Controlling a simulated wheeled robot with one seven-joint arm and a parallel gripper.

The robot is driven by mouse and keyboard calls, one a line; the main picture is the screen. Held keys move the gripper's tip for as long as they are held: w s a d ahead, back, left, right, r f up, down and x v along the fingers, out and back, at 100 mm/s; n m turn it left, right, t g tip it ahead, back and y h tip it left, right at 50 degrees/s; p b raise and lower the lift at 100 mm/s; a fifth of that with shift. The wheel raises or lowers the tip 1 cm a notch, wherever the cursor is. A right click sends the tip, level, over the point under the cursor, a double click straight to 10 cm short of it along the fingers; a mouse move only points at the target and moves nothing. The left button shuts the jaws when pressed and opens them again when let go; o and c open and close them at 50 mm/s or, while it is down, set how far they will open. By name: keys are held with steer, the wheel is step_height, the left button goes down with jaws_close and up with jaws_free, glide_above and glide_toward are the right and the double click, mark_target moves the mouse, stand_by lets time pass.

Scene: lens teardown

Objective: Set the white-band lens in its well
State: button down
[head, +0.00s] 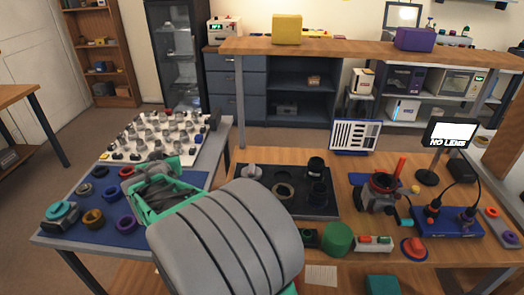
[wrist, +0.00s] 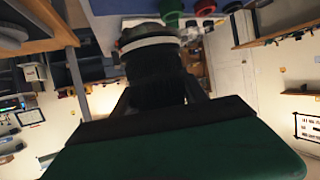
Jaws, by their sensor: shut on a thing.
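The white-band lens (wrist: 155,75) is a black ribbed barrel with a pale band (wrist: 148,42) near its far end. It fills the top middle of the wrist view. My gripper (wrist: 158,100) is shut on it, with dark fingers at its sides. In the head view my grey arm link covers the near middle, and I cannot make out the held lens there. I cannot tell which well belongs to the white-band lens.
A blue mat (head: 84,190) with coloured rings lies on the left table; a white board (head: 104,157) of small parts is behind it. A green cylinder (head: 338,238), a red-topped device (head: 382,186) and a screen (head: 450,133) stand to the right of the tray.

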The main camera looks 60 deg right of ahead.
steer(key=s+d+f+m+g+h+b, duration=0.15)
steer(key=s+d+m+g, duration=0.3)
steer(key=d, duration=0.65)
steer(key=s+d+f+m+g+h+b, duration=0.1)
steer(key=s+d+m+g+h+b, duration=0.2)
steer(key=s+d, duration=0.55)
steer(key=s+d+f+m+g+b, duration=0.25)
steer(key=s+d+m+g, duration=0.5)
steer(key=s+d, duration=0.6)
steer(key=shift+n, duration=0.5)
steer(key=shift+a+f+b, duration=0.15)
steer(key=shift+f+b, duration=0.9)
steer(key=shift+f, duration=0.4)
steer(key=shift+a+f+b, duration=0.1)
steer(key=shift+f+b, duration=0.9)
steer(key=shift+f, duration=0.45)
steer(key=shift+f+b, duration=0.5)
steer(key=shift+f, duration=0.1)
steer(key=c, duration=0.5)
jaws_free()
